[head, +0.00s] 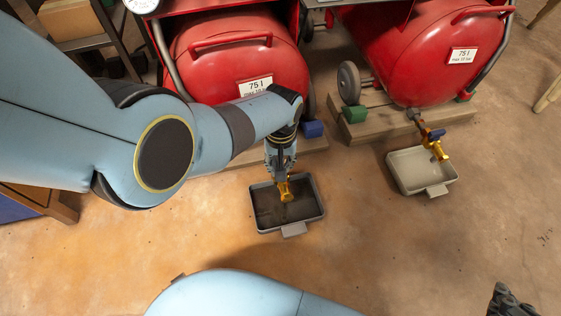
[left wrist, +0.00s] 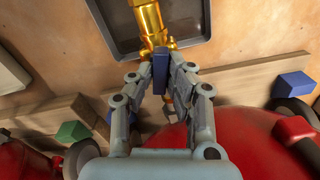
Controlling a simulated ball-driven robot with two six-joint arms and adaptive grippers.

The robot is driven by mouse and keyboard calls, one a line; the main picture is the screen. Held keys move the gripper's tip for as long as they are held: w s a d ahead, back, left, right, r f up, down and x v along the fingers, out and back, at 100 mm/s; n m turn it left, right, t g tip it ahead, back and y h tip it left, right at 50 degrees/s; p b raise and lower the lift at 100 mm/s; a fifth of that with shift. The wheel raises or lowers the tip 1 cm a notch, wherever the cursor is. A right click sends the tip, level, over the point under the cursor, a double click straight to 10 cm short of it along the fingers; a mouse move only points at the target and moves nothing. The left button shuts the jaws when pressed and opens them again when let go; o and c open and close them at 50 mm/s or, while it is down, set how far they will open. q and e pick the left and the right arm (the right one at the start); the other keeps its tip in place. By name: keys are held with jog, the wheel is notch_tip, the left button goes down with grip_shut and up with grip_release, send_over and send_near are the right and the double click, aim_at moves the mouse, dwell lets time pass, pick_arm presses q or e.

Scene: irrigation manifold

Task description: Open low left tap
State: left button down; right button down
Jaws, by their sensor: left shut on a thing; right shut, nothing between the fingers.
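The left brass tap (head: 285,190) sticks out low in front of the left red tank, above a dark grey tray (head: 297,229). My left gripper (head: 280,163) reaches down onto it. In the left wrist view my left gripper (left wrist: 160,82) is shut on the tap's blue handle (left wrist: 160,66). The handle looks roughly in line with the brass tap body (left wrist: 151,22). In the head view the fingers hide the handle. My right gripper (head: 508,300) is dark, shut and empty at the bottom right edge, away from the taps.
A second brass tap (head: 434,145) with a blue handle hangs over a pale tray (head: 402,174) at the right. Two red tanks (head: 205,50) (head: 400,45) rest behind, with wooden beams (head: 385,124) and wheel chocks in front.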

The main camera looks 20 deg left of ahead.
pick_arm(q)
jog(key=shift+n, duration=1.5)
jog(key=c, duration=1.3)
grip_release()
jog(key=shift+r, duration=0.1)
jog(key=shift+r, duration=3.65)
